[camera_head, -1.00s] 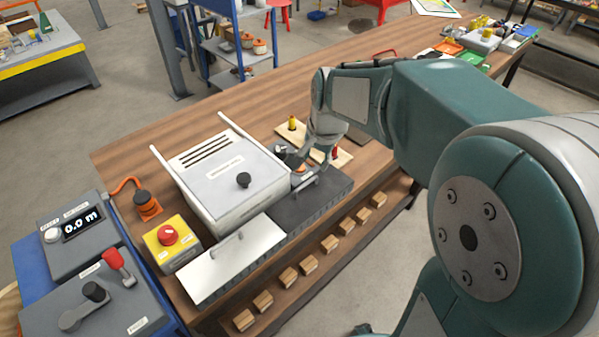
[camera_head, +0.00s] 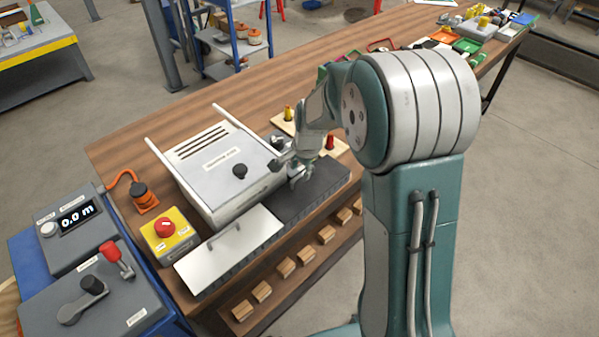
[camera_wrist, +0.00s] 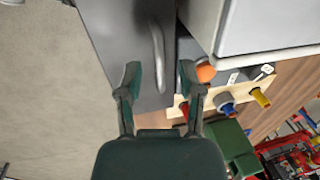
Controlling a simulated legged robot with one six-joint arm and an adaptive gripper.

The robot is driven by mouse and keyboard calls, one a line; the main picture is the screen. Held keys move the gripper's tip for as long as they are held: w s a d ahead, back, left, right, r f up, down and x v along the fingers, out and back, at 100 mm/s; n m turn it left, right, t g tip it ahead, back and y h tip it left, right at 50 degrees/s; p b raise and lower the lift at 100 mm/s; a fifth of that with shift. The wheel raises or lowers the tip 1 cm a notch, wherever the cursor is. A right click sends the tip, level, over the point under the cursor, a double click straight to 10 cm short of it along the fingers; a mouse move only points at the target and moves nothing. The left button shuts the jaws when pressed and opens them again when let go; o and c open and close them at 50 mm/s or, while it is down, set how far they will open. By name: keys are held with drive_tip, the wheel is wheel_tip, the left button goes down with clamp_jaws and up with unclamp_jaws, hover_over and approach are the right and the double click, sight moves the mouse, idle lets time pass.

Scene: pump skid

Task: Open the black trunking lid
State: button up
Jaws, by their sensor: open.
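The black trunking lid (camera_head: 322,192) is a dark flat cover lying closed on the trunking along the bench's front edge. It fills the top middle of the wrist view (camera_wrist: 110,40). Its pale curved handle (camera_wrist: 158,55) shows there between my fingers, near their tips. My gripper (camera_head: 297,180) is over the left part of the lid in the head view and hides the handle there. In the wrist view my gripper (camera_wrist: 160,78) is open, with a finger on each side of the handle. I cannot tell whether the fingers touch it.
A white trunking lid (camera_head: 230,248) with its own handle lies just left. A grey-white cabinet (camera_head: 225,165) with a black knob stands behind. A wooden board (camera_head: 337,150) with red and yellow plugs is close behind my gripper. A yellow emergency-stop box (camera_head: 168,238) stands farther left.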

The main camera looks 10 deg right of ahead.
drive_tip(key=shift+w+a+f, duration=0.1)
drive_tip(key=shift+w+f, duration=0.05)
drive_tip(key=shift+f, duration=0.75)
clamp_jaws()
